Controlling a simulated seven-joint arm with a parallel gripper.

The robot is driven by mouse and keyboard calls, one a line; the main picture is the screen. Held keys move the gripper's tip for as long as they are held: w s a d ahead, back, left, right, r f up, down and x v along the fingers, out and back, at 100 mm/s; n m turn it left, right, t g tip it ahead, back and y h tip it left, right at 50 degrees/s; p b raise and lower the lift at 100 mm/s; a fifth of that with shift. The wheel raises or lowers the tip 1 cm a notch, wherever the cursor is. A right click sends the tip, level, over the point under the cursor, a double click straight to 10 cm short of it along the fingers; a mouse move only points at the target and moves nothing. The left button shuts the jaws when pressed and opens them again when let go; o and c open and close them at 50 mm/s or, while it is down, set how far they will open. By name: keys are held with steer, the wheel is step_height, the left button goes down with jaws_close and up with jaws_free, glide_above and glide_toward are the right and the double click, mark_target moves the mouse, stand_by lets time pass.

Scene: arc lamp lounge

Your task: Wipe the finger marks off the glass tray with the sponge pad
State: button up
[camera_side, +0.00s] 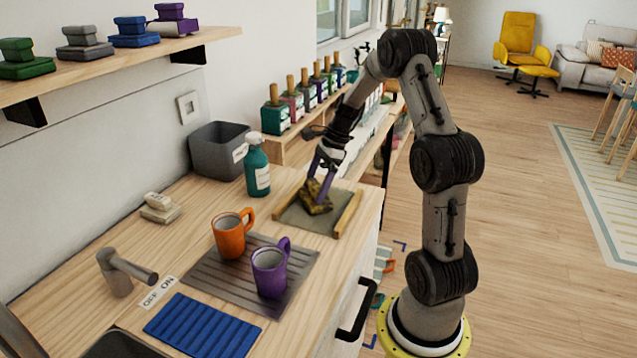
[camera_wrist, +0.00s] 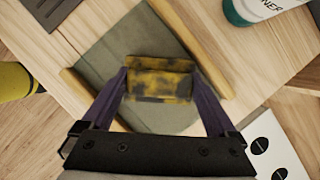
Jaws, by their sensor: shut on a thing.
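The glass tray (camera_side: 291,217) is a grey-green pane with a wooden bar along two sides, lying on the counter; it fills the middle of the wrist view (camera_wrist: 112,57). My gripper (camera_side: 319,186) is over the tray, its purple fingers shut on the sponge pad (camera_side: 317,199). The pad is yellow with dark blotches and sits tilted in the side view. In the wrist view the pad (camera_wrist: 160,86) is between the two fingertips (camera_wrist: 159,76). I cannot tell whether it touches the glass. No finger marks can be made out.
A green spray bottle (camera_side: 257,167) and a grey bin (camera_side: 217,147) stand left of the tray. An orange mug (camera_side: 229,238) and a purple mug (camera_side: 268,273) stand on a ribbed mat (camera_side: 222,279) in front. The counter edge is close on the right.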

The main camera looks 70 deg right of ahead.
steer(key=shift+a, duration=3.55)
steer(key=shift+a+r, duration=0.1)
steer(key=shift+a, duration=0.1)
step_height(320, 180, up, 8)
